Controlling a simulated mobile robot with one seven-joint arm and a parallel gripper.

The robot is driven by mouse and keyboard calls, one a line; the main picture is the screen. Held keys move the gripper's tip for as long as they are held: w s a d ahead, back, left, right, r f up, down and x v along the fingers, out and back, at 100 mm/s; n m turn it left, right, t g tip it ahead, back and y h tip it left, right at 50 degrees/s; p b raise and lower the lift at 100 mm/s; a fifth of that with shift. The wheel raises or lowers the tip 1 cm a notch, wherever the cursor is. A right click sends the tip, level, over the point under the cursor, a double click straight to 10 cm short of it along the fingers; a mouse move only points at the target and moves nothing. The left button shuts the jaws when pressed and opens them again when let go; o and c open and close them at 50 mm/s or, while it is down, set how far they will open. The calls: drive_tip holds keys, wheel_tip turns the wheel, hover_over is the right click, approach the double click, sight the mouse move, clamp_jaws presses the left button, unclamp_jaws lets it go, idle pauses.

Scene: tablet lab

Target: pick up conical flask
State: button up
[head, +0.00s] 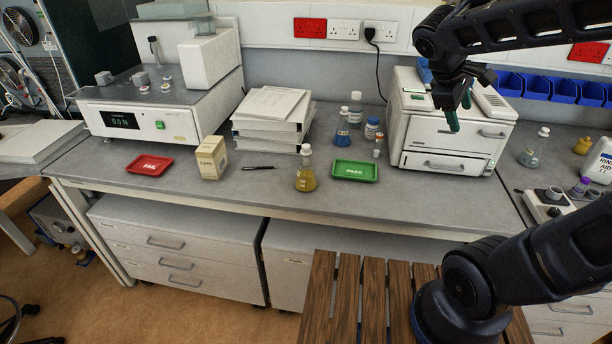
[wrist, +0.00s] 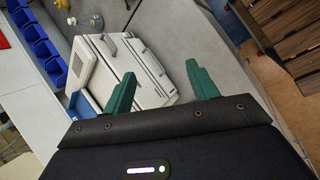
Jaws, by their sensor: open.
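A conical flask (head: 306,176) with yellow liquid and a pale stopper stands upright near the front edge of the bench, between the pen and the green tray. A second conical flask (head: 342,132) with blue liquid stands farther back. A third flask (head: 529,156) with pale bluish liquid stands at the right, beyond the white printer-like machine; a flask also shows at the top left of the wrist view (wrist: 95,22). My gripper (head: 460,112) is open and empty, in front of and above that machine, well right of the yellow flask. Its green fingers show in the wrist view (wrist: 160,76).
The green PASS tray (head: 355,171) sits right of the yellow flask. A cream carton (head: 211,158), a pen (head: 258,167) and a red FAIL tray (head: 149,165) lie left. The white machine (head: 447,138) stands close below my gripper.

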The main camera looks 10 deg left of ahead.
drive_tip(key=w+a+r+n+t+h, duration=0.1)
drive_tip(key=w+a+n+t+h, duration=0.2)
drive_tip(key=a+n, duration=0.45)
drive_tip(key=w+a+r+n+t+h, duration=0.15)
drive_tip(key=a+n+t, duration=0.25)
drive_tip(key=a, duration=0.6)
drive_tip(key=s+a+n+t+y, duration=0.3)
drive_tip(key=s+a+n+t, duration=0.15)
drive_tip(key=a, duration=0.65)
drive_tip(key=s+a+n+t+y, duration=0.35)
drive_tip(key=a+n+t, duration=0.2)
drive_tip(key=a, duration=0.55)
drive_tip(key=n, duration=0.1)
approach(304, 160)
drive_tip(key=w, duration=0.1)
drive_tip(key=x, duration=1.1)
drive_tip(key=shift+s, duration=0.1)
clamp_jaws()
